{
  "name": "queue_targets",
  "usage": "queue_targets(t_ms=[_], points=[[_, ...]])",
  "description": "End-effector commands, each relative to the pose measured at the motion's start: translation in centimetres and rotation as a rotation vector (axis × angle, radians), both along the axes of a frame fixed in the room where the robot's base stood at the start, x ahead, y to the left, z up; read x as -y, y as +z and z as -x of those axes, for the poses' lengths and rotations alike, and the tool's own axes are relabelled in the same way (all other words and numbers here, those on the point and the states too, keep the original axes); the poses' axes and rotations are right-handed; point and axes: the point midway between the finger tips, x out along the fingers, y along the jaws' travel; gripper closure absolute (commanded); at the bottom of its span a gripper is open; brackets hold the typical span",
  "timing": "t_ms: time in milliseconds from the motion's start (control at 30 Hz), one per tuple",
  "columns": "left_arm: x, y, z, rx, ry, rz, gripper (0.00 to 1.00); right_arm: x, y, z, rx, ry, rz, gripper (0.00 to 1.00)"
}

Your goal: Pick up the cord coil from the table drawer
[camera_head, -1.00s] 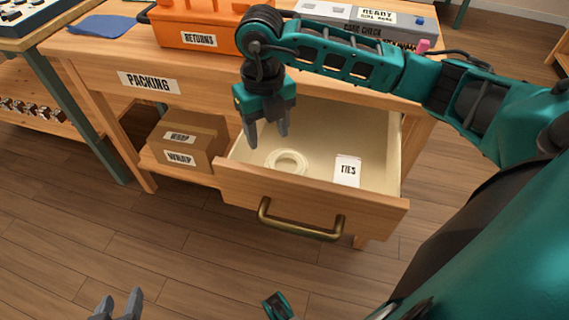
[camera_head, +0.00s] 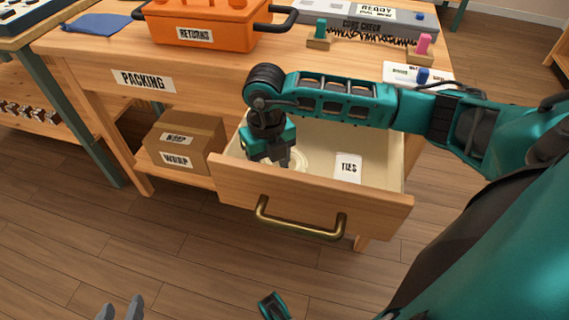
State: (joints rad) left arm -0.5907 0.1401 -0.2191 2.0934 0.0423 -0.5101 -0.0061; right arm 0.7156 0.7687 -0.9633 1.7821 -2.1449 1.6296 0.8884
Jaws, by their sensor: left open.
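The cord coil (camera_head: 301,161), a pale ring, lies on the floor of the open table drawer (camera_head: 310,199), left of the white TIES card (camera_head: 348,167). My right gripper (camera_head: 284,165) points down into the drawer over the left part of the coil and hides that part. Its fingertips are partly hidden behind the drawer front, so I cannot tell whether they touch the coil or how far apart they are. My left gripper (camera_head: 121,308) is open and empty at the bottom left edge, away from the drawer; only its fingertips show.
The drawer's front panel and brass handle (camera_head: 300,222) stick out from the table. An orange RETURNS case (camera_head: 200,25) and a grey CORD CHECK box (camera_head: 365,20) stand on top. The wooden floor in front is clear.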

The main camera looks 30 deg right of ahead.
Motion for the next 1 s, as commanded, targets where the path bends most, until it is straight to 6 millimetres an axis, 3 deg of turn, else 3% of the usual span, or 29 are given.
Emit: queue_targets(t_ms=[67,633,1000], points=[[0.04,0.38,-0.23,0.009,0.000,0.002,0.53,-0.01,0.06,-0.01,0.000,0.000,0.000,0.45],[-0.09,0.06,-0.21,0.007,-0.005,-0.007,0.53,0.00,0.11,-0.03,0.000,0.000,0.000,0.99],[-0.12,0.08,-0.13,0.004,-0.005,-0.007,0.53,0.02,0.57,-0.08,0.002,0.000,0.000,1.00]])
